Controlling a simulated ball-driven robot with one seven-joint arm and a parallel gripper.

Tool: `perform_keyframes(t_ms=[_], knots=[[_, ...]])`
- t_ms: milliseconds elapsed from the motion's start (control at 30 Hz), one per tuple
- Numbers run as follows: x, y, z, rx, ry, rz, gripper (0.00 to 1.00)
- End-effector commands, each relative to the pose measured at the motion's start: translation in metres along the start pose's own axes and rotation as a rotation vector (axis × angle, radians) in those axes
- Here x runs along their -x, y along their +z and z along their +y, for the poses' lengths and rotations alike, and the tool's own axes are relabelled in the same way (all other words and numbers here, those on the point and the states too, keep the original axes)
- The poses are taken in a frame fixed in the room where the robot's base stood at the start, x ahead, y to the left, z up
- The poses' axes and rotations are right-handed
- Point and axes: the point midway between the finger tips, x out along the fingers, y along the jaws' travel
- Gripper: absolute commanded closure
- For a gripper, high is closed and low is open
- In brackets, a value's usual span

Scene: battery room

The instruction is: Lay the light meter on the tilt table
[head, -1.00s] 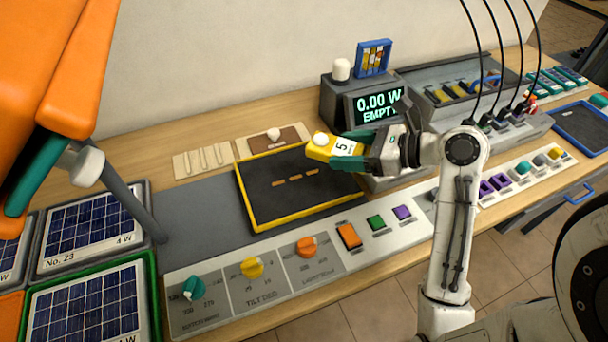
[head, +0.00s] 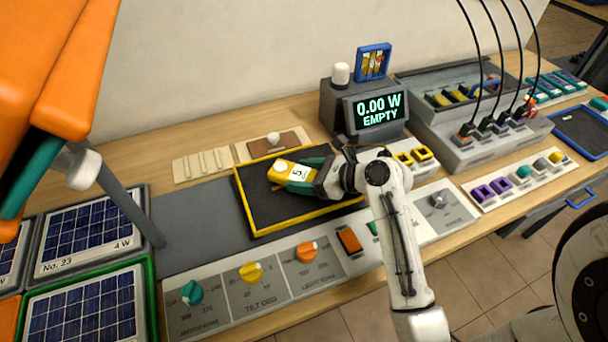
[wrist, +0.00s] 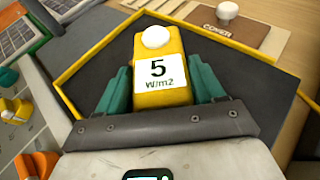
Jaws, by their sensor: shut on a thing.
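The light meter (head: 283,170) is a yellow block with a white dome on its far end and a white label reading 5 W/m2. It also shows in the wrist view (wrist: 158,97). My gripper (head: 305,174) is shut on it, with green fingers on both sides of the meter. The tilt table (head: 257,208) is a dark plate with a yellow rim, and its rim also shows in the wrist view (wrist: 97,62). The meter is over the plate, inside the rim as seen from the head. I cannot tell whether it touches the plate. My gripper hides the plate's right part.
Control knobs (head: 251,272) line the bench front. A brown cover (head: 272,145) with a white knob lies just beyond the rim. Solar panels (head: 88,234) are at left, below an orange lamp head (head: 90,75).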

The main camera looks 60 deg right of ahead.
Motion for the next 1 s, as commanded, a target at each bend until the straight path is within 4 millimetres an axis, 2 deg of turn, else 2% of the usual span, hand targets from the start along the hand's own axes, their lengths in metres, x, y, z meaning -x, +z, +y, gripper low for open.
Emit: perform_keyframes(t_ms=[367,400,633,933,1000], knots=[[-0.0012,-0.0028,0.0003,-0.001,0.001,0.000,0.68],[-0.0014,-0.0035,0.0003,-0.001,0.001,0.000,0.29],[-0.0013,-0.0033,0.0002,-0.001,0.001,0.000,0.07],[-0.0005,-0.0014,0.0001,0.001,0.000,-0.001,0.07],[0.0051,-0.0006,-0.0004,0.000,-0.002,-0.001,0.07]])
